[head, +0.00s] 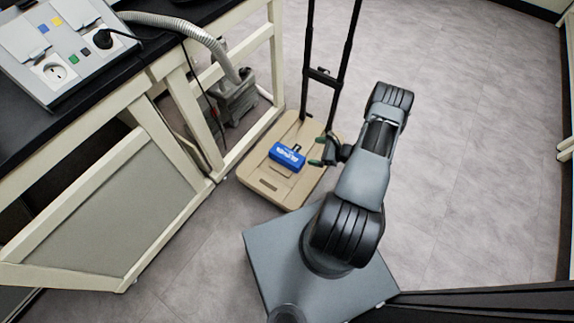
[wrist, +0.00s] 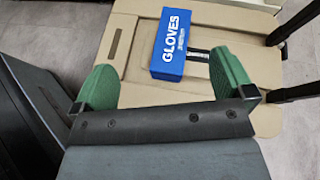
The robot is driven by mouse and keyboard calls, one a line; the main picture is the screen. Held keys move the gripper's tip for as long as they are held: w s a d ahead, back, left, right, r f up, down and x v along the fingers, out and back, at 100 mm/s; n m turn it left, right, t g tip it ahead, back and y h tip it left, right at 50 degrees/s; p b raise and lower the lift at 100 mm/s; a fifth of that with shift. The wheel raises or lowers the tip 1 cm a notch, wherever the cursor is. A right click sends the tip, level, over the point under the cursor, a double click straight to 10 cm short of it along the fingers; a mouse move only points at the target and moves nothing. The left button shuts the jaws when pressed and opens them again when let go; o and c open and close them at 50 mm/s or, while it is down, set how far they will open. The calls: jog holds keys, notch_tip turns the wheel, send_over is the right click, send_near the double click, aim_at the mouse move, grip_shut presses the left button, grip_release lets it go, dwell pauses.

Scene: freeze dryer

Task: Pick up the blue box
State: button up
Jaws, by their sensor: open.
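The blue box (head: 287,156) lies on a tan cart platform (head: 268,187) in the head view. In the wrist view the blue box (wrist: 173,45) shows white "GLOVES" lettering, with a dark part at its right side. My gripper (head: 324,150) is just to the right of the box in the head view. In the wrist view my gripper (wrist: 162,80) is open, with a green fingertip on each side and nothing between them. The box lies ahead of the fingertips, nearer the right one. I cannot tell its exact height relative to the fingers.
The cart's black handle (head: 322,76) rises behind the platform. A cream-framed bench (head: 150,60) with a socket panel (head: 62,45) stands at the left, with a grey hose (head: 195,32) running to a pump (head: 237,100) beneath. Open floor (head: 470,130) lies to the right.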

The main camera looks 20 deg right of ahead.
aim_at(298, 161)
notch_tip(298, 161, down, 10)
jog(key=s+m+t+h+b, duration=0.2)
jog(key=s+m, duration=0.1)
jog(key=m, duration=0.1)
jog(key=x, duration=0.2)
jog(key=b+x, duration=0.1)
jog(key=x, duration=0.1)
jog(key=b+x, duration=0.1)
jog(key=x, duration=0.2)
jog(key=shift+d+f, duration=0.35)
jog(key=shift+d, duration=0.05)
jog(key=shift+b+x, duration=1.45)
jog(key=shift+x, duration=1.75)
jog(key=shift+w+d+r, duration=0.1)
jog(key=shift+w+r, duration=0.05)
jog(key=shift+r, duration=0.05)
jog(key=shift+c, duration=0.2)
jog(key=c, duration=0.9)
